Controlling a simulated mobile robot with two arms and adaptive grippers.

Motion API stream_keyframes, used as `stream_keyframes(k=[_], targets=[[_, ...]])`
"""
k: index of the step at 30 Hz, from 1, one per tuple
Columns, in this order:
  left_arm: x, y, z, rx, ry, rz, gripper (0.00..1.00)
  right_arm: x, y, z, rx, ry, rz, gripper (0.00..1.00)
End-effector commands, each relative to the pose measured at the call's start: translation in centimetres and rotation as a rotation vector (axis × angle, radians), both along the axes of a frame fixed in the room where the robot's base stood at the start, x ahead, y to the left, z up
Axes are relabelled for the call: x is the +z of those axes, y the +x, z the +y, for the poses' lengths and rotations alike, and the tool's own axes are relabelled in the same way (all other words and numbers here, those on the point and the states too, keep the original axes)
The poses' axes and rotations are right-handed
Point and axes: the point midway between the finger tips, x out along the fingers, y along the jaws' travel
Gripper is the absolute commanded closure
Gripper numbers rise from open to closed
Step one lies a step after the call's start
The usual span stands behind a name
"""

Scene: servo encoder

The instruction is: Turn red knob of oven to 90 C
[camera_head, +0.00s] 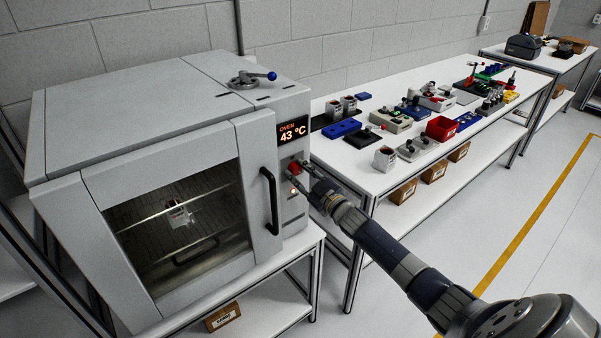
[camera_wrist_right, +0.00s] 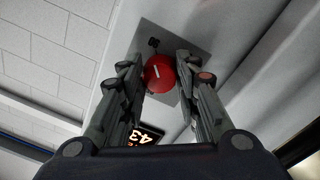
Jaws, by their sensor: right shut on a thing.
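The grey oven (camera_head: 75,120) stands at the left with its door closed. Its display (camera_head: 293,131) reads "OVEN 43 °C" and also shows upside down in the wrist view (camera_wrist_right: 146,135). The red knob (camera_head: 295,168) is on the front panel below the display. In the wrist view the red knob (camera_wrist_right: 158,74) has a white mark and sits between the fingertips. My right gripper (camera_head: 303,178) reaches the panel from the right and is shut on the knob; the wrist view shows its two fingers (camera_wrist_right: 164,75) on either side. My left gripper is not in view.
The black door handle (camera_head: 270,200) stands out just left of the knob, and a small lit light (camera_head: 294,191) is below it. A long white bench (camera_head: 400,182) with several parts and bins stands behind my right arm.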

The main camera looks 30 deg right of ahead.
Motion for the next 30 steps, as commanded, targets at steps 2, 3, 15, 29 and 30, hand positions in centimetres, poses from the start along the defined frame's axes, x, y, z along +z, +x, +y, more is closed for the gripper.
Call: stream_keyframes(k=[2,3,15,29,30], targets=[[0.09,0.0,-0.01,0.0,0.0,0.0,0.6,-0.11,-0.02,-0.03,-0.001,0.015,0.004,0.94],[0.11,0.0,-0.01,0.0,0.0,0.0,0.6,-0.12,-0.02,-0.03,-0.001,0.021,0.004,0.94],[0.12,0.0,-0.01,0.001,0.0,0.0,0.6,-0.19,-0.04,-0.01,0.0,0.035,0.006,0.94],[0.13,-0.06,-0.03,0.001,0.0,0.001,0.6,-0.08,-0.02,0.02,0.0,0.034,0.004,0.5],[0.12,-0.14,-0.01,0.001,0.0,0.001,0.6,-0.09,-0.04,0.03,0.0,0.034,0.004,0.5]])
